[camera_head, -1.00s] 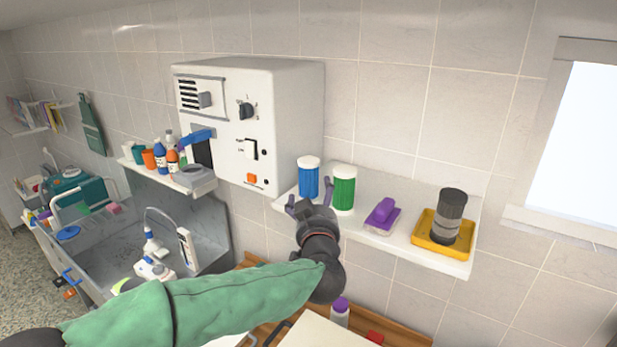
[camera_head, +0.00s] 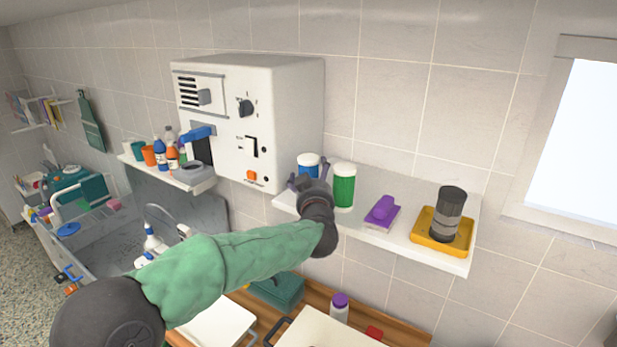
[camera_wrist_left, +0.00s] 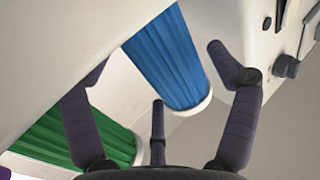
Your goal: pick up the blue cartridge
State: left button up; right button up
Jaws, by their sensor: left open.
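The blue cartridge (camera_head: 308,163) with a white cap stands upright on the wall shelf, left of the green cartridge (camera_head: 344,187). My left gripper (camera_head: 308,184) is in front of the blue cartridge and hides most of its lower body. In the left wrist view the blue cartridge (camera_wrist_left: 165,58) lies between the spread fingers of my left gripper (camera_wrist_left: 160,80), which is open and empty. The green cartridge (camera_wrist_left: 75,137) shows at lower left there, partly behind a finger. My right gripper is not in view.
The white shelf (camera_head: 375,236) also holds a purple brush (camera_head: 382,211) and a yellow tray (camera_head: 428,240) with a dark grey canister (camera_head: 448,213). A white wall box (camera_head: 285,100) stands close left of the blue cartridge. Open air lies in front of the shelf.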

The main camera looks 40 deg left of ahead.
aim_at(314, 168)
pick_arm(q)
jog(key=c, duration=1)
jog(key=shift+r, duration=0.55)
notch_tip(314, 168, up, 2)
jog(key=shift+p, duration=0.3)
jog(key=s+d+r+p, duration=0.1)
jog(key=s+d+r, duration=0.7)
jog(key=s+r, duration=0.2)
jog(key=shift+s, duration=0.7)
